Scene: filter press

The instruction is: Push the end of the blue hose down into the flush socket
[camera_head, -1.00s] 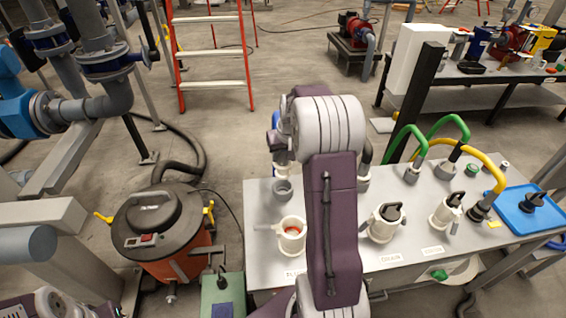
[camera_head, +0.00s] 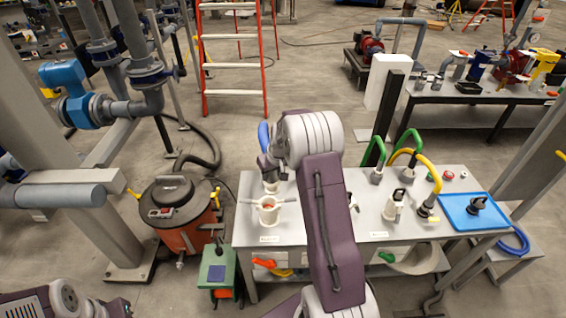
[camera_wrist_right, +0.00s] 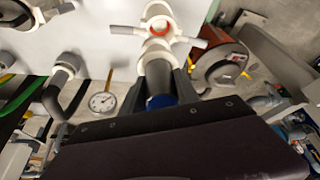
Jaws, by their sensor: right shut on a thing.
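The blue hose (camera_head: 263,135) shows as a short length beside my right gripper (camera_head: 270,160) in the head view. My right gripper is shut on it. In the wrist view the fingers of my right gripper (camera_wrist_right: 160,88) clasp the hose's grey end piece (camera_wrist_right: 157,76), with a blue part (camera_wrist_right: 160,102) close to the wrist. The end piece points toward a white socket with side levers and a red inside (camera_wrist_right: 157,28), which also shows in the head view (camera_head: 267,215); I take it for the flush socket. Contact between them is unclear. My left gripper (camera_head: 118,307) is at the lower left, its jaws unclear.
The grey table (camera_head: 345,222) carries white fittings (camera_head: 394,205), green hoses (camera_head: 374,152), a yellow hose (camera_head: 432,178) and a blue tray (camera_head: 455,218). An orange drum vacuum (camera_head: 180,235) and a green box (camera_head: 215,265) stand left of it. My right arm covers part of the table.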

